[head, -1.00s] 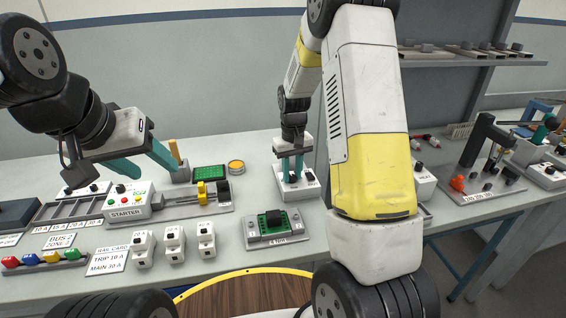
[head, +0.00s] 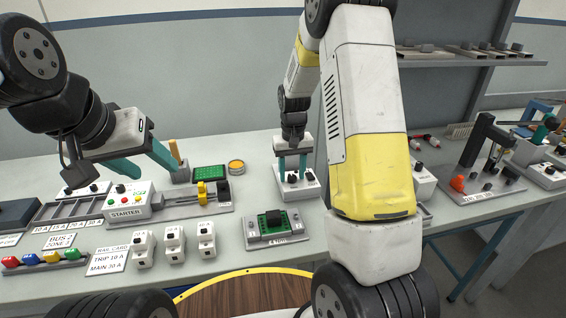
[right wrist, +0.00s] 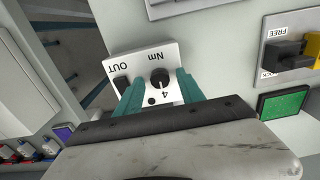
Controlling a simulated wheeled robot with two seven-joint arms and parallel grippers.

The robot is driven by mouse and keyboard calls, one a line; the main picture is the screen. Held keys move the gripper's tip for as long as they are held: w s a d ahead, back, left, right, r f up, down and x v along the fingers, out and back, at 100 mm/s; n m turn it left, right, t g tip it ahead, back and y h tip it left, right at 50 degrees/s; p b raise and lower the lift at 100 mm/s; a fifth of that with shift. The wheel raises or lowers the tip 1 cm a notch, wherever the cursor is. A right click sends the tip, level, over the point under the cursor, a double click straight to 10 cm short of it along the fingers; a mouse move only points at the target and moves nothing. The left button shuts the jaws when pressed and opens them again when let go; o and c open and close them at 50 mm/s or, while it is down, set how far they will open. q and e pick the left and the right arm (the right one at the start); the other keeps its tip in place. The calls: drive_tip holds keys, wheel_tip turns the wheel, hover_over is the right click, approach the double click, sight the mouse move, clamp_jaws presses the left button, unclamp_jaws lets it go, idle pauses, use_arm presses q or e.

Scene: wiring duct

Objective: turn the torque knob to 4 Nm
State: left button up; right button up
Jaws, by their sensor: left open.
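The torque box (head: 309,190) is a small white block on the bench. In the right wrist view its face (right wrist: 142,60) shows "Nm", "OUT" and a "4", upside down. The black torque knob (right wrist: 160,78) stands on that face, close to the "4"; its exact pointer direction is too small to tell. My right gripper (head: 292,178) is open above the box. Its teal fingers (right wrist: 161,88) stand on either side of the knob, apart from it. My left gripper (head: 150,168) is open and empty above the starter unit (head: 125,200).
A green-topped module (head: 272,222) stands in front of the torque box. Several white rail cards (head: 174,245) stand along the bench front. A green panel (head: 210,172) and an orange-ringed disc (head: 236,166) lie to the left. My right arm hides part of the bench.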

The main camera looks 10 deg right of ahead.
sight(292, 177)
drive_tip(key=shift+r, duration=0.1)
wheel_tip(292, 177, up, 8)
drive_tip(key=shift+f, duration=0.2)
idle(0.4)
drive_tip(key=s+a+r+t+y, duration=0.1)
drive_tip(key=s+r+t, duration=0.2)
drive_tip(key=s+r, duration=0.5)
drive_tip(key=s+a+r+t+y, duration=0.1)
drive_tip(key=s+r+t, duration=0.2)
drive_tip(key=s+r, duration=0.5)
drive_tip(key=s, duration=0.8)
drive_tip(key=shift+s+a+r, duration=0.15)
drive_tip(key=shift+s, duration=0.2)
